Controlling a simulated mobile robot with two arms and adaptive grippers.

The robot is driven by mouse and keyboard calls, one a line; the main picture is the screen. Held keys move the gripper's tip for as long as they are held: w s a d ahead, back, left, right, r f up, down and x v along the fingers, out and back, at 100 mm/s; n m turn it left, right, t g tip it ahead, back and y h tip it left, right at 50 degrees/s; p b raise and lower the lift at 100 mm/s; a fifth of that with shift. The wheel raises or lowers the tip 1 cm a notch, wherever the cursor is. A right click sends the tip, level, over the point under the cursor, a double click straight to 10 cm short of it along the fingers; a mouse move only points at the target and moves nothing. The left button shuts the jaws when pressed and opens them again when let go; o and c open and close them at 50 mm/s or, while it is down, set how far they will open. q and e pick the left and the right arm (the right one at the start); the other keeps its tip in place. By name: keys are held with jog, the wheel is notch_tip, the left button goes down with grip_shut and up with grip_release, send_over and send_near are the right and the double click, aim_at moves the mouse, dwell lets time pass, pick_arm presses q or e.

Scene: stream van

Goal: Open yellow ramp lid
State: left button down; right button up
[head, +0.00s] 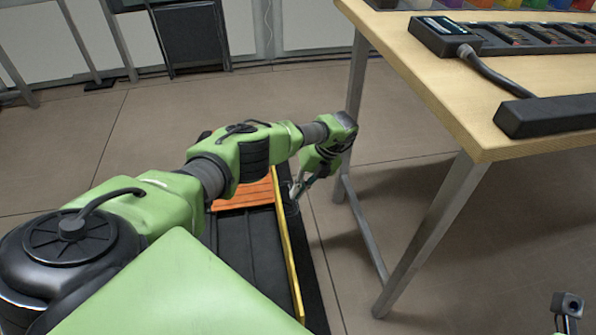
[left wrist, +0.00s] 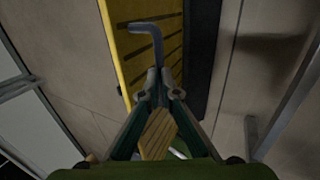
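The yellow lid shows in the head view as a narrow yellow strip (head: 290,262) along the right side of a dark, low box (head: 247,240). In the left wrist view it is a yellow panel with dark slots (left wrist: 135,62). My left gripper (head: 300,187) is low at the far right corner of the box. In the left wrist view its fingertips (left wrist: 161,88) are together at the lower end of a grey hooked bar (left wrist: 157,45), which lies in front of the panel. Whether the bar is fixed to the lid is unclear. My arm hides part of the box.
An orange slatted panel (head: 245,195) lies at the box's far end. A wooden table (head: 440,85) with metal legs stands close at the right, with a black device (head: 447,36) on top. A grey part (head: 567,304), likely my right gripper, shows at bottom right.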

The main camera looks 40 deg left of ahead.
pick_arm(q)
jog(key=shift+s+a+f, duration=0.4)
jog(key=shift+s+f, duration=0.15)
jog(key=shift+f, duration=0.25)
jog(key=c, duration=2.2)
grip_release()
jog(key=shift+o, duration=0.2)
jog(key=shift+a+f, duration=0.1)
jog(key=shift+f, duration=0.05)
jog(key=shift+d, duration=0.2)
jog(key=shift+w+d+r, duration=0.1)
jog(key=shift+w+r, duration=0.1)
jog(key=shift+r, duration=0.2)
jog(key=v, duration=1.2)
jog(key=shift+a, duration=0.25)
jog(key=shift+r, duration=0.1)
